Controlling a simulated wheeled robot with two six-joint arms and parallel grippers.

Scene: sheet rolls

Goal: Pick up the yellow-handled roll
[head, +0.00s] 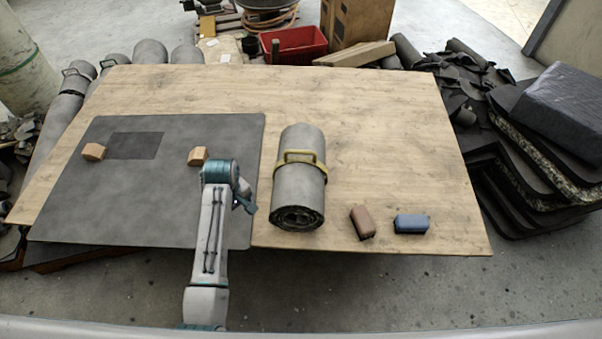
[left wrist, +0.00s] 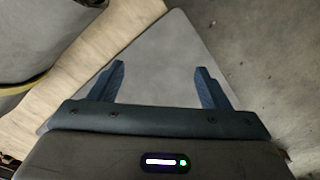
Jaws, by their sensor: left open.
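The grey yellow-handled roll (head: 301,196) lies on the wooden table, right of the flat grey mat, with its spiral end facing me. Its yellow handle (head: 300,157) and strap sit across its upper side. In the left wrist view the roll (left wrist: 60,25) shows at the upper left, with a bit of yellow strap (left wrist: 14,98) at the left edge. My left gripper (head: 244,204) is just left of the roll, apart from it. Its two fingers (left wrist: 161,88) are spread with nothing between them, over a grey surface. My right gripper is not in view.
The flat grey mat (head: 100,205) bears two wooden blocks. A brown block (head: 362,222) and a blue block (head: 411,224) lie right of the roll. The table's (head: 390,130) far right is clear. More rolls and stacked sheets surround the table.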

